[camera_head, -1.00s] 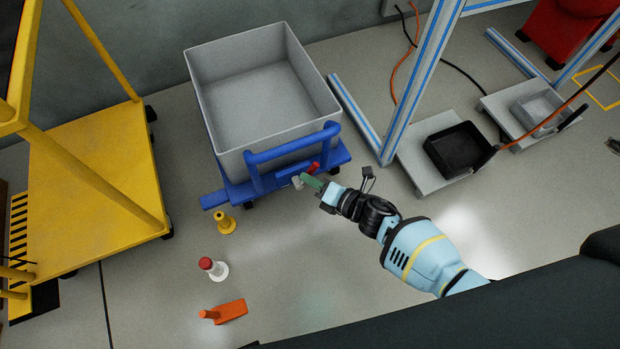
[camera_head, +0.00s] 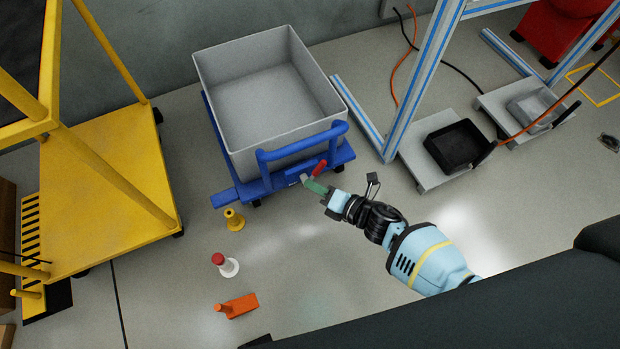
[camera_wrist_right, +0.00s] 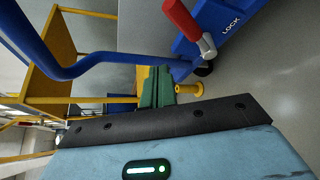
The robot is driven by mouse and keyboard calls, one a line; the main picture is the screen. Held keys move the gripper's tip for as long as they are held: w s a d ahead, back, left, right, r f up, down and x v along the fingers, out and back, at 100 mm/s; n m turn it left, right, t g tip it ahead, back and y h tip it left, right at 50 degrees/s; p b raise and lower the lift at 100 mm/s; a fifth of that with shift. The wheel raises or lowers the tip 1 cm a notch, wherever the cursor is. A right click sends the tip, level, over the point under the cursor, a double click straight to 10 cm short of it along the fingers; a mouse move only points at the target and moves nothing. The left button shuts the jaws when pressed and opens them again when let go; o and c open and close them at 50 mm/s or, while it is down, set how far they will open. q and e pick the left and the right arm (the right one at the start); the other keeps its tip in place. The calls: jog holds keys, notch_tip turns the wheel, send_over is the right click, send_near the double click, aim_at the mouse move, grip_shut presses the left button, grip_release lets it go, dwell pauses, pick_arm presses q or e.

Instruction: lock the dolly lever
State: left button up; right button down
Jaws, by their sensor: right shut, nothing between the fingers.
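The blue dolly (camera_head: 288,180) carries a large grey bin (camera_head: 268,90) and has a blue push handle. Its lever has a red grip (camera_head: 320,168) at the front right edge of the dolly. In the right wrist view the red lever grip (camera_wrist_right: 181,18) is at the top, with a metal shaft end beside the word LOCK. My right gripper (camera_head: 310,184) has green fingers, shut and empty, just below the lever. The fingers also show in the right wrist view (camera_wrist_right: 157,88), close to the shaft; I cannot tell if they touch it. My left gripper is not in view.
A yellow cart (camera_head: 110,195) stands at left. A yellow piece (camera_head: 234,220), a red-topped white piece (camera_head: 226,265) and an orange piece (camera_head: 238,306) stand on the floor. A blue-striped frame (camera_head: 420,85) and a black tray (camera_head: 459,147) are at right.

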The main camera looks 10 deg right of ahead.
jog(key=s+d+f, duration=0.2)
jog(key=s+d, duration=0.2)
jog(key=s, duration=0.2)
jog(key=shift+d+p, duration=0.3)
jog(key=shift+d, duration=0.05)
jog(key=shift+w, duration=0.1)
